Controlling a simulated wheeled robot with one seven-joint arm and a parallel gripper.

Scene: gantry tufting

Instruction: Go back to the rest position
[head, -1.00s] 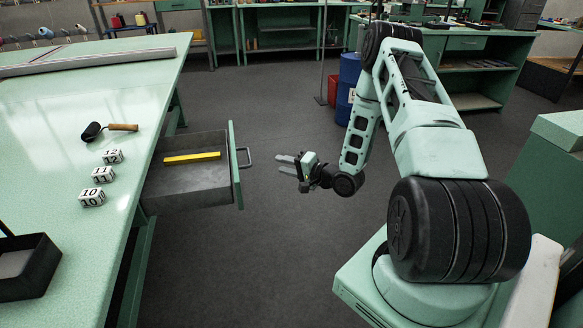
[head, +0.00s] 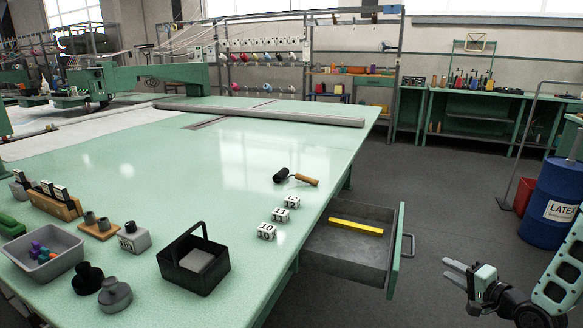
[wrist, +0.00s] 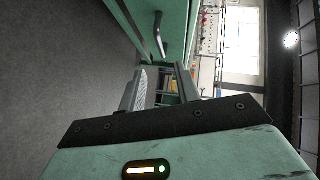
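My gripper (head: 456,272) is at the lower right of the head view, in the air over the floor, to the right of the open drawer and apart from its handle (head: 409,245). In the wrist view its two fingers (wrist: 162,90) stand apart with nothing between them, and the drawer handle shows beyond them. The drawer (head: 340,252) is pulled out from the green table (head: 240,150) and holds a yellow bar (head: 356,227).
On the table are a roller with a wooden handle (head: 296,178), several numbered white blocks (head: 279,214), a black caddy (head: 193,262) and a grey bin (head: 45,262). A blue barrel (head: 551,205) and red bin (head: 524,197) stand at the right. Grey floor lies clear behind the drawer.

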